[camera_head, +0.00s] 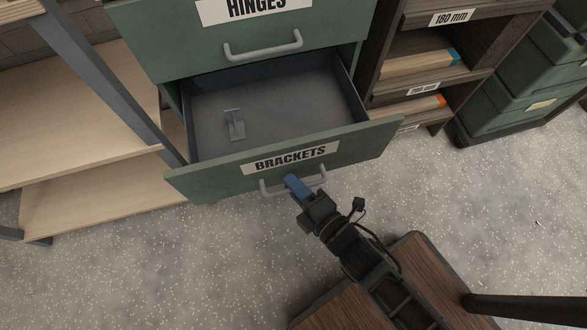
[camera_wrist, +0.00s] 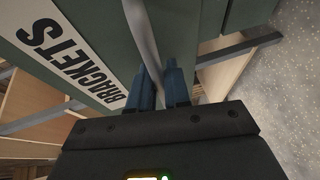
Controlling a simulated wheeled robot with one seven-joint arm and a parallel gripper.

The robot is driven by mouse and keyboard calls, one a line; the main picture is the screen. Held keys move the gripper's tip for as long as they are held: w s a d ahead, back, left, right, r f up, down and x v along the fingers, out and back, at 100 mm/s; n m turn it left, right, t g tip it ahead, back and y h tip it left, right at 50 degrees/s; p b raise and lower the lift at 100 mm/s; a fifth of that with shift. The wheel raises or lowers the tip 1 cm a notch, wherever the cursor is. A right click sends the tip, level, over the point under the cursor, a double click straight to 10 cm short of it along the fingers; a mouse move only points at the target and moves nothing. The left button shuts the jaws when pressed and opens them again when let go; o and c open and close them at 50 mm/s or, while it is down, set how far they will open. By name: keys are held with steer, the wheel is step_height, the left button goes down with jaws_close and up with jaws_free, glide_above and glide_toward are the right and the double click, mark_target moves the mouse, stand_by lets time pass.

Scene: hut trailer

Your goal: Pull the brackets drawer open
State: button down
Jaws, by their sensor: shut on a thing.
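The green brackets drawer (camera_head: 216,181) stands pulled well out of its cabinet, with a white BRACKETS label (camera_head: 290,158) on its front. Inside, a small grey bracket (camera_head: 235,124) lies on the drawer floor. The drawer's grey bar handle (camera_head: 272,190) is on the front below the label. My gripper (camera_head: 292,181) has blue fingers shut on the middle of this handle. In the wrist view the handle (camera_wrist: 143,45) runs between the blue fingers, and the label (camera_wrist: 65,50) shows at the left.
The closed hinges drawer (camera_head: 200,52) is directly above. Wooden shelves (camera_head: 90,175) with a grey metal post stand at left. A dark rack (camera_head: 420,70) with boxes and green crates (camera_head: 525,75) are at right. The speckled floor (camera_head: 130,265) in front of the drawer is clear at left.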

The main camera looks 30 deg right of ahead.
steer(key=c, duration=1.4)
jaws_free()
steer(key=shift+c, duration=0.2)
steer(key=shift+s, duration=0.1)
steer(key=v, duration=0.7)
steer(key=shift+s+p, duration=0.25)
steer(key=shift+p, duration=0.1)
steer(key=shift+r, duration=0.1)
steer(key=s+d+r+m, duration=0.2)
steer(key=s+r+m, duration=0.2)
steer(key=r+m, duration=0.3)
steer(key=s+d+r+m+h, duration=0.1)
steer(key=s+d+r+m, duration=0.1)
steer(key=s+r+m, duration=0.45)
steer(key=s+d+r+m, duration=0.2)
steer(key=s+r+m, duration=0.15)
steer(key=r, duration=0.55)
step_height(320, 180, up, 14)
steer(key=m+g+p, duration=0.1)
steer(key=p, duration=1.2)
steer(key=shift+w+d+r, duration=0.15)
steer(key=shift+w+d, duration=0.05)
steer(key=shift+w, duration=0.15)
